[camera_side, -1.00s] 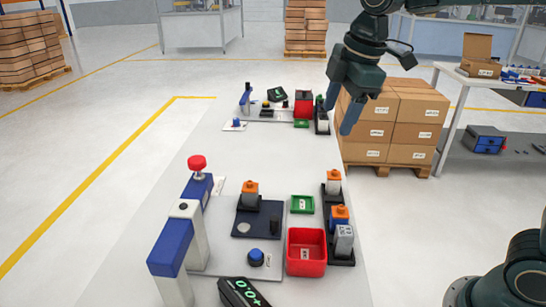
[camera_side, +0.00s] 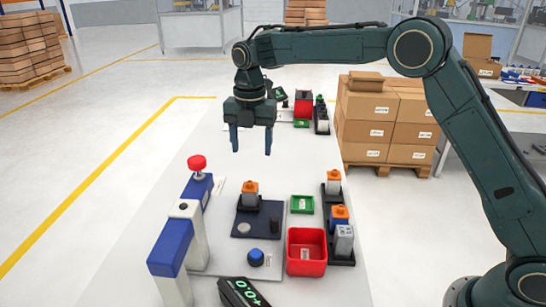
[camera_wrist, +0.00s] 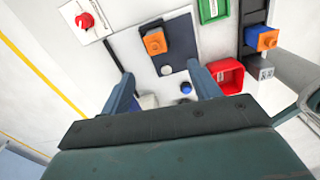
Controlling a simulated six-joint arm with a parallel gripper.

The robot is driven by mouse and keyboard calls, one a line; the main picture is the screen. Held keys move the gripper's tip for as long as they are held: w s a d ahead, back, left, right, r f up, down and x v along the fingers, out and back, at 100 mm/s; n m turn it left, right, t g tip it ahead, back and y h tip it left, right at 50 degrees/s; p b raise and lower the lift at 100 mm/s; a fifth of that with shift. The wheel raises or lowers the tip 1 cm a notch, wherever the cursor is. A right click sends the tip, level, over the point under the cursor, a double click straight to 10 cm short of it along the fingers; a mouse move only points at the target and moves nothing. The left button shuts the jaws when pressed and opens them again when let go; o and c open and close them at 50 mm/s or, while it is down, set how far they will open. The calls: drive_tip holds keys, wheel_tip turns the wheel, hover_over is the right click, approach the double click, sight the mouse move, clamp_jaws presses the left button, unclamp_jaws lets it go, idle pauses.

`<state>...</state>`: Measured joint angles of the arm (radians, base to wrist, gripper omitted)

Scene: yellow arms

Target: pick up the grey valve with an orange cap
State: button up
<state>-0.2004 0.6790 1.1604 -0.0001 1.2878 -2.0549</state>
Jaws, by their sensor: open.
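A grey valve with an orange cap (camera_side: 250,191) stands upright on a dark plate; its orange cap (camera_wrist: 155,42) shows in the wrist view. Another orange-capped, light-bodied valve (camera_side: 333,183) stands at the far end of the black rack on the right. My gripper (camera_side: 252,150) is open and empty, pointing down above the table. In the side view it appears above and beyond the plate. In the wrist view, the plate valve lies ahead of the gap between my fingertips (camera_wrist: 160,74), apart from them.
A blue orange-capped valve (camera_side: 340,216) and a grey capless one (camera_side: 344,240) stand on the rack. A red bin (camera_side: 306,268), green tray (camera_side: 302,204), blue button (camera_side: 256,257) and blue-white post with a red knob (camera_side: 197,163) surround the plate.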

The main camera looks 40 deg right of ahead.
sight(250, 187)
drive_tip(key=shift+w+a+f+n, duration=0.25)
drive_tip(key=shift+w+f+n, duration=0.15)
drive_tip(key=shift+f, duration=0.2)
drive_tip(key=shift+f, duration=0.1)
drive_tip(key=shift+f, duration=4.2)
drive_tip(key=shift+s+a+f, duration=0.1)
drive_tip(key=shift+f, duration=2.5)
drive_tip(key=c, duration=1.2)
